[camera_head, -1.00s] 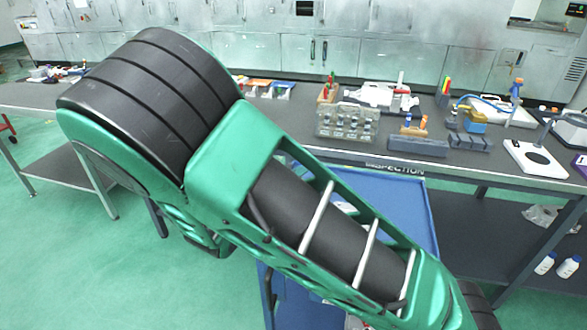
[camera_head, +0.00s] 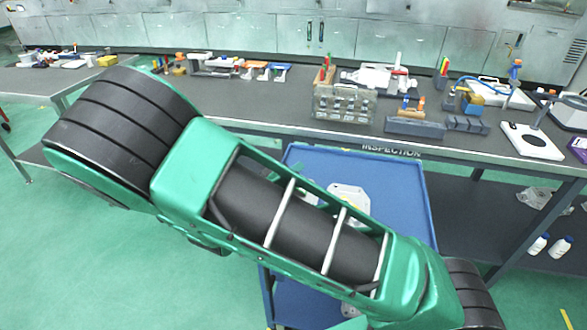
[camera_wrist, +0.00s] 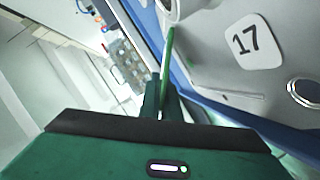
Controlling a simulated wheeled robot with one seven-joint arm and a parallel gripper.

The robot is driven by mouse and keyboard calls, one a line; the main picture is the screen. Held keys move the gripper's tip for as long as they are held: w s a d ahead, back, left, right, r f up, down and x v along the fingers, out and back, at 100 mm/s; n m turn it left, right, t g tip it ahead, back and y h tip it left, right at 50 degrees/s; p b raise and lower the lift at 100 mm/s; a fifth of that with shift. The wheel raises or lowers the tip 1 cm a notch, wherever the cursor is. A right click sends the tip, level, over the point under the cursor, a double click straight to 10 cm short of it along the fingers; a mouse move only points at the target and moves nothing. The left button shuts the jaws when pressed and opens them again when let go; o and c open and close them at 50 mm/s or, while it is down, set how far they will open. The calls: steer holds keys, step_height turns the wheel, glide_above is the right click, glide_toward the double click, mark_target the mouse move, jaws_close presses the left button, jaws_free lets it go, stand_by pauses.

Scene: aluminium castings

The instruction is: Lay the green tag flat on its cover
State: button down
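In the wrist view, my gripper (camera_wrist: 166,105) has its dark fingers close together on a thin green piece, the green tag (camera_wrist: 168,58), seen nearly edge-on and pointing away from the fingers. A grey metal casting surface (camera_wrist: 205,75) fills the right of that view, with a white label marked 17 and round bosses. I cannot tell whether the tag touches the casting. In the head view a pale casting (camera_head: 350,198) lies on the blue cart (camera_head: 400,190), partly hidden behind my arm.
Behind the cart runs a long grey workbench (camera_head: 270,105) marked INSPECTION. It holds a clear rack (camera_head: 343,104), grey blocks (camera_head: 414,128) and a white stand (camera_head: 532,141). White bottles (camera_head: 538,244) stand on its lower shelf. The cart top's right part is clear.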

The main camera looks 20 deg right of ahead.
steer(key=c, duration=1.9)
jaws_free()
steer(key=v, duration=1)
steer(key=shift+s+a+r, duration=0.1)
steer(key=shift+s+a, duration=0.1)
steer(key=shift+a, duration=0.15)
steer(key=shift+d, duration=0.1)
